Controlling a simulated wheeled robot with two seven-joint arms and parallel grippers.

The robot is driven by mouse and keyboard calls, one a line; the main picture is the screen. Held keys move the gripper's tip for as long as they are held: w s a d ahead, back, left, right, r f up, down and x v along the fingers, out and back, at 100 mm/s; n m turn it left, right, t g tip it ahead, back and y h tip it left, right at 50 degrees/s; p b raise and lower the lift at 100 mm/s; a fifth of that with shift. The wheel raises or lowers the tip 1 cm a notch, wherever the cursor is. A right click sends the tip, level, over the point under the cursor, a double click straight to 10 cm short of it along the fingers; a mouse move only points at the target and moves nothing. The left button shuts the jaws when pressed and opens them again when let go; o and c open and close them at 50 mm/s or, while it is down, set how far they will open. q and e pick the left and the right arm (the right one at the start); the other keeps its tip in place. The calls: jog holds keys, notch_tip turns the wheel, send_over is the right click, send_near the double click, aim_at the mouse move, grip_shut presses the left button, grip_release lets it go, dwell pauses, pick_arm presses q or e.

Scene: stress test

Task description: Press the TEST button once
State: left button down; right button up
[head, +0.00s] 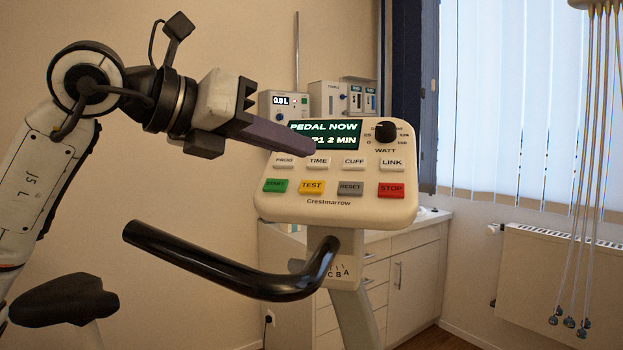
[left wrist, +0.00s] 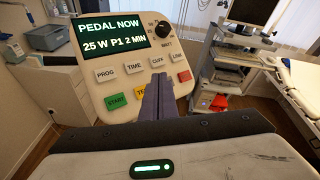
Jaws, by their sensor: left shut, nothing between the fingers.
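The console (head: 284,212) of an exercise bike has two rows of buttons. The yellow TEST button (head: 311,187) is in the lower row, between the green START button (head: 275,185) and the grey RESET button (head: 350,188). My left gripper (head: 313,149) is shut and empty, its tips in front of the display and above TEST in the head view. In the left wrist view, the shut fingers (left wrist: 158,84) partly cover the TEST button (left wrist: 141,93) and hide RESET. The display (left wrist: 112,40) reads PEDAL NOW, 25 W P1 2 MIN. My right gripper is out of view.
A red STOP button (head: 391,190) and a black WATT knob (head: 386,132) are on the console's right. A black handlebar (head: 230,275) curves below the console. A cabinet (head: 425,262) stands behind. A trolley (left wrist: 235,70) shows in the left wrist view.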

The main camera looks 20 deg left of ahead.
pick_arm(q)
jog(key=shift+s+r, duration=0.2)
jog(key=s+r+p, duration=0.3)
jog(key=s+r, duration=0.1)
jog(key=r, duration=0.1)
jog(key=shift+s+r, duration=0.2)
jog(key=shift+r, duration=0.1)
dwell(0.5)
jog(key=shift+d, duration=0.1)
dwell(0.3)
